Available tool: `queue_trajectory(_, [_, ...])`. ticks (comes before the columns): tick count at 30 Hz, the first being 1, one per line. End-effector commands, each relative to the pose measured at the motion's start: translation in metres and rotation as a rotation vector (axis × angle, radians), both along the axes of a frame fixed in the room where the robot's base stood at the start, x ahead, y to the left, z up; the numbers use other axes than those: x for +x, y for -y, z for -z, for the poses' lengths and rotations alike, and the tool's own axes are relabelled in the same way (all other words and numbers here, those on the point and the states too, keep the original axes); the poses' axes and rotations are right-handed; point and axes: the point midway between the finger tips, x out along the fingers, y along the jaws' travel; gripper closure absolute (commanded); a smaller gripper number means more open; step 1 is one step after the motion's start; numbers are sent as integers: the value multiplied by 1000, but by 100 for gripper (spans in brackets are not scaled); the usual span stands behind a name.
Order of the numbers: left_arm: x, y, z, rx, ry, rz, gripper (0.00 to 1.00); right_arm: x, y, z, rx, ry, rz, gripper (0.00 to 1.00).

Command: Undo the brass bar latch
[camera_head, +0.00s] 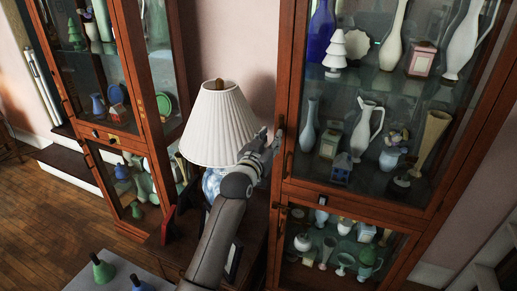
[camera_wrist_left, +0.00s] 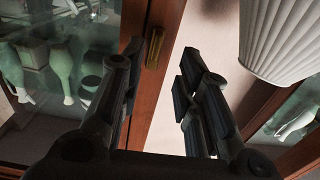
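The brass bar latch (camera_wrist_left: 154,47) is a small upright brass piece on the reddish wooden frame (camera_wrist_left: 160,85) of the right-hand cabinet. In the wrist view it lies beyond my left fingertips, within the gap between them. My left gripper (camera_wrist_left: 160,82) is open, one finger over the glass side and the other over the pale wall. Nothing is between its fingers. In the head view my left gripper (camera_head: 270,139) is at the left edge of the right-hand cabinet (camera_head: 290,80), beside the lampshade. I cannot tell whether it touches the frame. My right gripper is out of view.
A white pleated lamp (camera_head: 215,125) stands close to the left of my gripper. The right cabinet holds several vases, including a white jug (camera_head: 367,130), behind glass. Another glass-door cabinet (camera_head: 150,90) stands at left. Green and blue objects (camera_head: 103,268) sit at the lower left.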

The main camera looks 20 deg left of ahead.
Motion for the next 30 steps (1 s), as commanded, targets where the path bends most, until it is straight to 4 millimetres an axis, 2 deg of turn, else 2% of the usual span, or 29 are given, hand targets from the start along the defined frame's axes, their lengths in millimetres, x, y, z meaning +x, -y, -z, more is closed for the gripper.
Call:
queue_trajectory(6, [-36, -2, -1, 1, 2, 0, 70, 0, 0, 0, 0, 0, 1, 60])
queue_trajectory(12, [-56, -3, -1, 0, 3, 0, 70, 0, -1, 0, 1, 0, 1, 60])
queue_trajectory(23, [-61, -3, -2, 0, 3, 0, 70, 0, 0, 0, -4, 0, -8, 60])
queue_trajectory(30, [-61, -3, 1, 0, -2, 0, 70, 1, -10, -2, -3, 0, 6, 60])
